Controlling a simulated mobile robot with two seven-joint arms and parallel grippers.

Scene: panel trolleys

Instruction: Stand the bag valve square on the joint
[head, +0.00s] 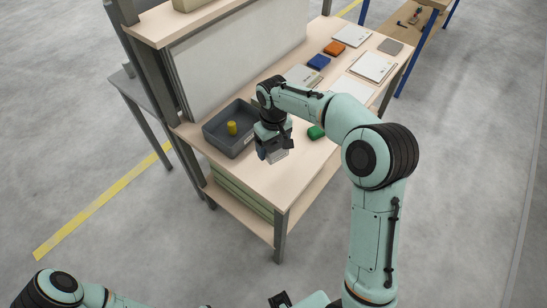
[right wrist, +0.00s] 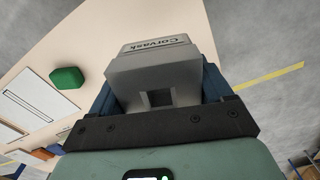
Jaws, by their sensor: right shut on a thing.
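My right gripper (head: 272,150) is over the near part of the workbench. It is shut on a grey block-like thing (head: 277,156). In the right wrist view this grey thing (right wrist: 155,65) sits between the two dark blue fingers of the gripper (right wrist: 160,85). It has a stepped shape, a square dark recess and the printed word "Corvask", upside down in that view. I cannot tell for sure that it is the bag valve, nor whether it touches the bench. No joint can be made out.
A dark grey tray (head: 207,137) holding a yellow cylinder (head: 232,128) stands left of the gripper. A green block (head: 316,132) lies to the right. Blue (head: 319,62) and orange (head: 334,48) blocks and white cards lie farther back. The bench's near corner is clear.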

